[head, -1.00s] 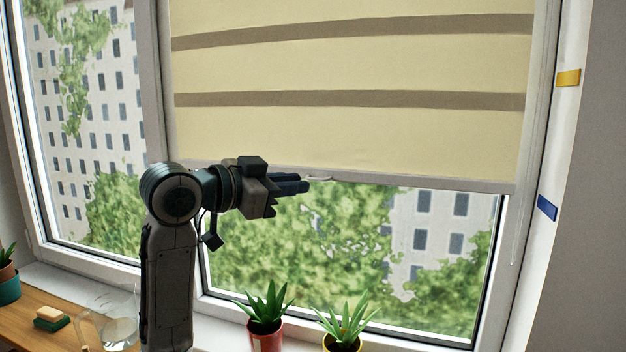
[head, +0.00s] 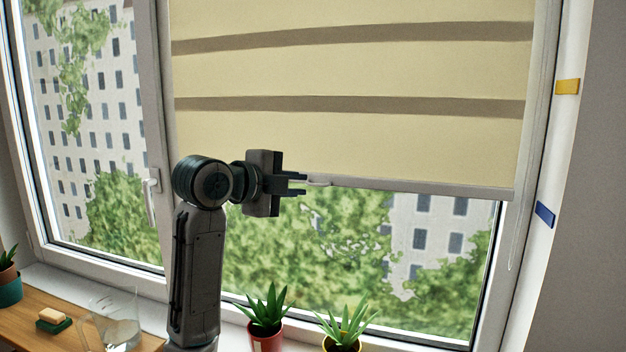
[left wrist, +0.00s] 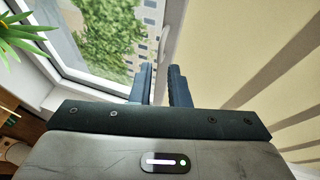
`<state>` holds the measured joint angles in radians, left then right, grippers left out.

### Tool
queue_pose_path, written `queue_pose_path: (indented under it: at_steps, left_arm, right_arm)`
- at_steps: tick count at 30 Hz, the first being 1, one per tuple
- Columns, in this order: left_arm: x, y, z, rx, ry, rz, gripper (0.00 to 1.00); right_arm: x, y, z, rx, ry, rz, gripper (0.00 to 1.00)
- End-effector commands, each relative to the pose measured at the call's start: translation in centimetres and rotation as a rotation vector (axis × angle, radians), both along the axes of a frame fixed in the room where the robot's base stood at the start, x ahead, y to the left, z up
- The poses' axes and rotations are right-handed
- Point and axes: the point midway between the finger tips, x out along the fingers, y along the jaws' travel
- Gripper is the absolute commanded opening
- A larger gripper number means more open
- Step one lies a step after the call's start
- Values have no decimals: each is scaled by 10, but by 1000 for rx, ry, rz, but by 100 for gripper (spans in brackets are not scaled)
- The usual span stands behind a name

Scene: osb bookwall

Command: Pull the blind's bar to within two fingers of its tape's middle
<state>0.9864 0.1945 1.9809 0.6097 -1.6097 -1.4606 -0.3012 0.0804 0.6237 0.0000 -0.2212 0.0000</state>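The cream blind (head: 350,145) with brown stripes hangs over the window, and its pale bar (head: 430,187) runs along its lower edge. A small light pull (head: 319,183) sits at the bar. A yellow tape (head: 567,87) and a blue tape (head: 545,214) are on the right reveal; the bar's right end lies a little above the blue tape in the picture. My left gripper (head: 304,184) is open, its tips just left of the pull. My right gripper is out of view.
Two potted plants, one in a red pot (head: 266,340) and one in a yellow pot (head: 343,345), stand below the window. A glass jug (head: 118,330) and a sponge (head: 53,317) are at lower left. A thin cord (head: 517,240) hangs at right.

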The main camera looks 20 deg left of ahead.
Motion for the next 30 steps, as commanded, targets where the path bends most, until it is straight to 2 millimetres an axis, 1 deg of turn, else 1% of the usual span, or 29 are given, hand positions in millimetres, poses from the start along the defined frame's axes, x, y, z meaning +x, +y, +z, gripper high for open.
queue_pose_path:
  at_steps: [1, 3, 6, 10, 14, 21, 23, 24, 30]
  left_arm:
    - [9, -5, 0, -4, 5, -2, 15]
    - [20, -10, -3, -4, 5, -1, 15]
    - [33, -16, -7, -3, 4, -1, 15]
    - [44, -21, -10, -2, 2, -1, 15]
    - [49, -23, -13, -2, 1, 0, 15]
    - [49, -23, -13, -1, 0, 1, 15]
    - [49, -23, -13, -1, 0, 1, 4]
    - [49, -23, -13, -1, 0, 1, 0]
    - [49, -23, -13, -1, 0, 0, 0]
  right_arm:
    - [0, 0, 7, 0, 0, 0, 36]
    - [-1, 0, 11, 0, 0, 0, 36]
    - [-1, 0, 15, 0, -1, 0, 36]
    - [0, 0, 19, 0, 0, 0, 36]
    - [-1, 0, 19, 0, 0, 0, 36]
    - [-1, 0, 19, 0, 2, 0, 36]
    - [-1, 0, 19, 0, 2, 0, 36]
    - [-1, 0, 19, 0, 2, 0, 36]
    - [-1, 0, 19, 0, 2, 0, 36]
